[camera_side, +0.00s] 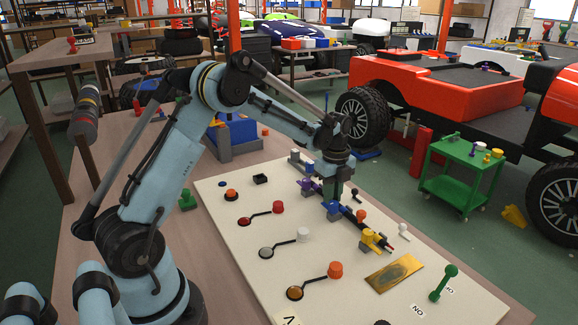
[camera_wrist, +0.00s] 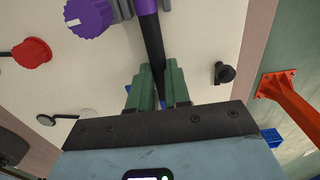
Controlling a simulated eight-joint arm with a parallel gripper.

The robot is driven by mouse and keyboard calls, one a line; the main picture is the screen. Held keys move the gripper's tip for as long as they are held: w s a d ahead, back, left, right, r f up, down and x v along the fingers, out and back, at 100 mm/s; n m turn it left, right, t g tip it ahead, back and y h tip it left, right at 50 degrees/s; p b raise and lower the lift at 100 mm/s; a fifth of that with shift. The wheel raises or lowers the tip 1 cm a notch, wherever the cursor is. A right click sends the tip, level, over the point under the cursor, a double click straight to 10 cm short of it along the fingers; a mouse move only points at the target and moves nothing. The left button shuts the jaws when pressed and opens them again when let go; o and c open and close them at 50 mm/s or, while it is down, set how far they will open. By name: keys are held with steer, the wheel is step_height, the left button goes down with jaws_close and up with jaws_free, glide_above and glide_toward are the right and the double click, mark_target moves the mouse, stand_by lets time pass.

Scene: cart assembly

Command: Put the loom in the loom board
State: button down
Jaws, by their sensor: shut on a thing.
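The loom (camera_side: 348,217) is a dark cable with coloured ends, running diagonally over the right part of the pale loom board (camera_side: 235,205). In the wrist view the dark cable (camera_wrist: 152,45) runs from the top edge down between my fingers. My gripper (camera_side: 333,195) is low over the board, pointing down, and shut on the loom; its green fingers (camera_wrist: 157,88) close around the cable. A bit of blue shows between them. A yellow block (camera_side: 372,239) sits at the loom's near end. I cannot tell whether the loom is seated, as the fingers hide the held part.
A purple knob (camera_wrist: 90,18) and a red knob (camera_wrist: 32,53) stand left of the cable in the wrist view. An orange knob (camera_side: 335,269), a brass plate (camera_side: 394,273) and a green handle (camera_side: 443,284) are on the board's near part. A green cart (camera_side: 462,165) stands beyond the table.

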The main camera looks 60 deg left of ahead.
steer(key=shift+f, duration=0.1)
steer(key=c, duration=1.4)
jaws_free()
steer(key=shift+o, duration=0.2)
steer(key=s+d+r+n+t, duration=0.1)
steer(key=s+d+r+n, duration=0.1)
steer(key=r, duration=0.6)
steer(key=s+d+r+n+t, duration=0.1)
steer(key=d+r+n, duration=0.1)
steer(key=r, duration=0.5)
steer(key=s+d+f+n+t, duration=0.1)
steer(key=s+d+n+t, duration=0.1)
steer(key=s+d+n, duration=0.2)
steer(key=s+d+f+n+t, duration=0.1)
steer(key=s+d+n+t, duration=0.2)
steer(key=s+n, duration=0.7)
steer(key=shift+s+d+f, duration=0.25)
steer(key=shift+s+d, duration=0.05)
steer(key=shift+d, duration=0.7)
